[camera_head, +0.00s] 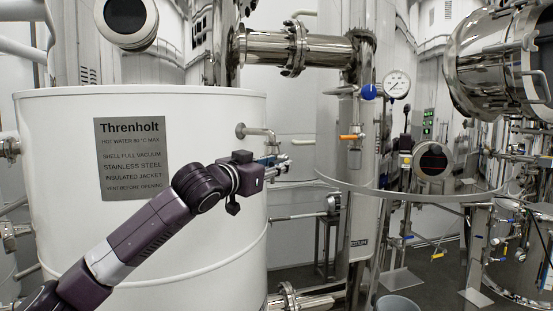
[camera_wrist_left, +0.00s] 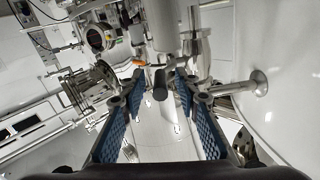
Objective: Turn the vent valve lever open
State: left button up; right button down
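My left gripper (camera_head: 284,164) is beside the white tank, just below the bent steel pipe (camera_head: 262,132) on its wall. In the left wrist view its blue-padded fingers (camera_wrist_left: 158,110) are open and apart. A dark grey rounded bar end (camera_wrist_left: 160,85), which looks like a lever grip, shows between the fingers, with a gap on each side. I cannot tell for sure that it is the vent valve lever. The bent pipe's flange (camera_wrist_left: 260,82) is to the right there. In the head view the gripper hides what lies at the pipe's lower end. My right gripper is not in view.
The white tank (camera_head: 215,225) with its Threnholt plate (camera_head: 132,158) stands close to my left arm. An orange-handled valve (camera_head: 350,137), a blue knob (camera_head: 369,91) and a gauge (camera_head: 396,85) are on pipework to the right. A thin steel rod (camera_head: 297,217) sticks out below the gripper.

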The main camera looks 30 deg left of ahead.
pick_arm(q)
jog(key=shift+w, duration=0.15)
jog(key=shift+c, duration=0.4)
grip_shut()
jog(key=shift+f, duration=0.1)
